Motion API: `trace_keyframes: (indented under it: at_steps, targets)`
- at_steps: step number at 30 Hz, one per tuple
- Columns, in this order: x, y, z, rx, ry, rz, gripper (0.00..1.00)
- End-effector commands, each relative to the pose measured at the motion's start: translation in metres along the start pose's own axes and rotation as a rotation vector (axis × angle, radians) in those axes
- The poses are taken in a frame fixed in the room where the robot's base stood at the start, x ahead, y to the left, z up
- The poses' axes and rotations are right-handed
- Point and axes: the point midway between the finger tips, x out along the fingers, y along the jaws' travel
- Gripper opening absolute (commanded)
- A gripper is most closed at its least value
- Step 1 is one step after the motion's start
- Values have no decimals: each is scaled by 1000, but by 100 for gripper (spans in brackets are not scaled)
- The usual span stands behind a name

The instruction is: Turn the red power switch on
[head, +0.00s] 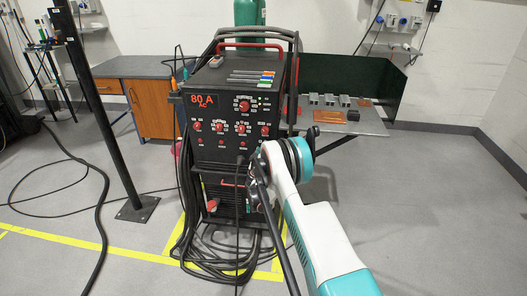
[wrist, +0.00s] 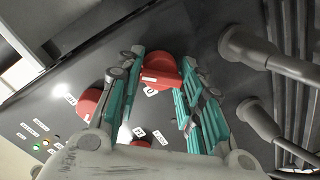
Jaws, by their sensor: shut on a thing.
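A black welding machine (head: 190,150) stands in the middle of the head view, with a lit red "80 A AC" display (head: 202,101). My gripper (wrist: 160,82) reaches its front, and in the head view my arm hides much of that contact. In the wrist view its two teal fingers stand on either side of a red switch knob (wrist: 160,68) and are shut on it. Small white labels sit beside the knob; I cannot read its setting. A second red knob (wrist: 90,103) lies left of the fingers, and a smaller red part shows between them.
Grey cable plugs (wrist: 250,50) stick out close to the right finger. Black cables (head: 215,262) lie heaped before the machine. A dark post (head: 105,125) stands at left. A metal bench (head: 365,122) with a green screen is at right.

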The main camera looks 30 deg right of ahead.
Motion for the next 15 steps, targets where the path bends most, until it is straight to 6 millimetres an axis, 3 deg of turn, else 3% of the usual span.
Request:
trace_keyframes:
  at_steps: [15]
  targets:
    - [0, 1, -1, 93, 7, -6, 10]
